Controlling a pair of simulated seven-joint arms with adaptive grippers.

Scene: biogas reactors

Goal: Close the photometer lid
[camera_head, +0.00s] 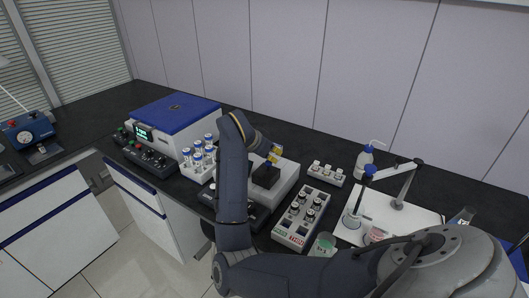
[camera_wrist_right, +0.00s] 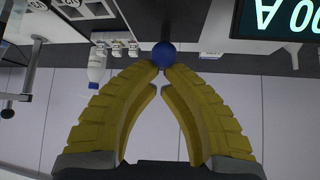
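The photometer (camera_head: 284,183) is a white box on the dark bench with a dark square area (camera_head: 266,177) on its top. In the right wrist view, the fingertips (camera_wrist_right: 164,68) come close together on either side of a small blue ball knob (camera_wrist_right: 164,54) on a dark stem. They appear to touch it. The knob and the lid's hinge are hidden in the head view, so the lid's angle is unclear. My left gripper is not in view.
A rack of blue-capped vials (camera_head: 198,160) and a blue-topped white machine (camera_head: 176,113) stand left of the photometer. A tray of bottles (camera_head: 301,213) stands in front to the right. A wash bottle (camera_head: 364,160) and a white board (camera_head: 413,218) with a stand are farther right.

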